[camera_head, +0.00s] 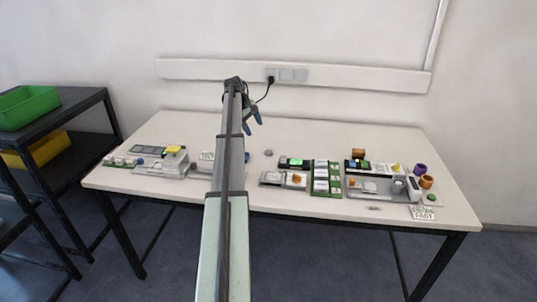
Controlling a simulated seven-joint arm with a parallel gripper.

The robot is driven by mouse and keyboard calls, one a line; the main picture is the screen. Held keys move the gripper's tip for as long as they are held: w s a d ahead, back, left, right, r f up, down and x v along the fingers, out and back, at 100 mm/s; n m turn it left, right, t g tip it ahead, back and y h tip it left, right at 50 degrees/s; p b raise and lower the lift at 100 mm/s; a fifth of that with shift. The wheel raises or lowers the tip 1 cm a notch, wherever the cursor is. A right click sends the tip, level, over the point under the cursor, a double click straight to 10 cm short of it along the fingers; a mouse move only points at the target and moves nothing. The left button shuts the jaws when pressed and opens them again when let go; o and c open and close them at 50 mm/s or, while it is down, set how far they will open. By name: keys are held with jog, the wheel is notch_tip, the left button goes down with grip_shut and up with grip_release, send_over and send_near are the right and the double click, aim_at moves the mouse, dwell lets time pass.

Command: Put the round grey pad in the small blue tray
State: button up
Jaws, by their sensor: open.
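A small round grey thing (268,153), which looks like the pad, lies on the table just right of my arm. A bit of blue (247,157) shows at the right edge of my arm; it may be the small blue tray, mostly hidden behind the arm. My gripper (253,121) is open and empty, with blue fingertips. It appears above the back of the table, higher in the picture than the grey pad and apart from it.
The white table (330,130) holds a grey fixture with a yellow block (173,150) at left. Green boards (326,178) and a grey machine (375,186) stand at right. A black shelf holds a green bin (28,106). The table's back strip is clear.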

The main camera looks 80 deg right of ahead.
jog(key=m, duration=2.5)
send_near(268, 151)
jog(key=shift+g, duration=0.3)
jog(key=x, duration=0.8)
jog(key=shift+w+a+f, duration=0.1)
jog(key=shift+w+a, duration=0.05)
jog(key=shift+a, duration=0.05)
jog(key=shift+c, duration=0.4)
jog(key=c, duration=1.1)
jog(key=shift+c, duration=0.2)
